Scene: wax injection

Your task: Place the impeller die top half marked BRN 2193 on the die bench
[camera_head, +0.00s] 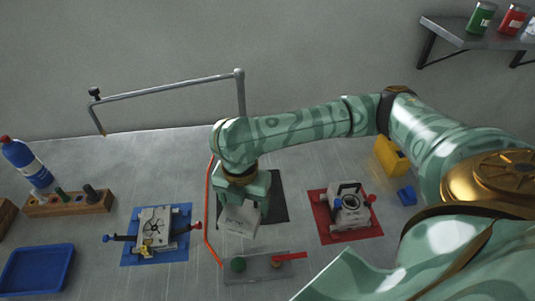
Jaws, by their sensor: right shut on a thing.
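My right gripper (243,203) reaches in from the right and points down over the middle of the die bench (110,180). It is shut on a pale grey block-like die half (239,221), which shows just below the fingers. Its marking is too small to read, and I cannot tell whether it touches the surface below. An open die half with an impeller-shaped pattern (154,229) lies on a blue mat to the left. Another die part with a dark ring handle (349,203) sits on a red mat to the right. My left gripper is not in view.
A black mat (279,207) lies partly hidden behind my right gripper. A grey plate with a green knob and red handle (258,267) lies in front. A blue tray (66,250), wooden rack (45,210) and yellow block (390,157) stand around.

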